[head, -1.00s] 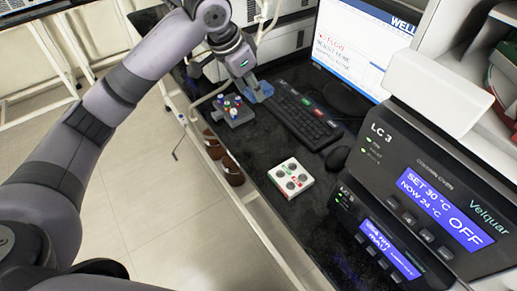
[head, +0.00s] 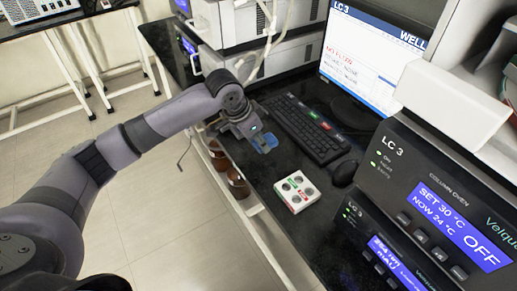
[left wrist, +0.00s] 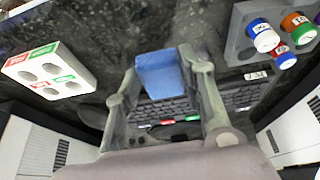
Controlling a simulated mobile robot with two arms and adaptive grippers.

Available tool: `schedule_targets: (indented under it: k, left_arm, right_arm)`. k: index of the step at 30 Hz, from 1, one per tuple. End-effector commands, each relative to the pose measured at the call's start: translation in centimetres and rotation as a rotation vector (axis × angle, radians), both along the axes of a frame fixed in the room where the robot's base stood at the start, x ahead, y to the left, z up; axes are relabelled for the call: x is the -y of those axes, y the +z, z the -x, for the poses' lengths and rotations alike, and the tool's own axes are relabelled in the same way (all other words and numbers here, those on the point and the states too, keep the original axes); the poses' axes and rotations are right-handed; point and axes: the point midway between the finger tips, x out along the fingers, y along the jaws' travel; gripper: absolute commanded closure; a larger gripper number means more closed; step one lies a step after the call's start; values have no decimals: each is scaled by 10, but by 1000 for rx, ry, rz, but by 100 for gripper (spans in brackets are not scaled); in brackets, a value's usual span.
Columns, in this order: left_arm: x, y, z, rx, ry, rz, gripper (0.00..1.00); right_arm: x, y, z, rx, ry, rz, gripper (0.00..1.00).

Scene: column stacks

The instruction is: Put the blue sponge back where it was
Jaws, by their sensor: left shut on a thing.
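The blue sponge (head: 267,145) is in my left gripper (head: 258,138), above the dark bench beside the left edge of the keyboard. In the left wrist view the sponge (left wrist: 160,76) sits between the two fingers of the left gripper (left wrist: 162,85), which is shut on it. I cannot tell how high the sponge is above the bench. My right gripper is not in view.
A white holder (head: 295,192) with round wells lies nearer on the bench. A grey rack (left wrist: 240,42) with capped vials shows in the wrist view. The keyboard (head: 305,131), mouse (head: 343,172) and column oven (head: 430,185) are to the right. Brown bottles (head: 237,183) stand at the bench's left edge.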

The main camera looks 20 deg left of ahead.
Motion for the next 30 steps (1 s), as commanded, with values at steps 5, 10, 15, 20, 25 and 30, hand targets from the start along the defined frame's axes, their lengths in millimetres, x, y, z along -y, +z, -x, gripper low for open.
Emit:
schedule_targets:
  k: [5, 10, 15, 20, 25, 30]
  left_arm:
    - [0, -28, 1, -5, 1, -2, 86]
    - [0, -40, 1, -1, -1, -2, 86]
    - [0, -39, 1, -1, -1, -2, 86]
    - [0, -40, 1, -2, 0, -1, 58]
    - [0, -40, 1, -2, 0, -1, 46]
    - [0, -40, 1, -2, 0, -1, 43]
  right_arm:
    - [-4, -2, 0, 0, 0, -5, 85]
    - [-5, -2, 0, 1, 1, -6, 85]
    - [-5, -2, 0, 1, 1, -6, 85]
    - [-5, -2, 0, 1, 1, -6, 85]
    - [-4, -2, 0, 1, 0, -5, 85]
    - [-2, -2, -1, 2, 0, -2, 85]
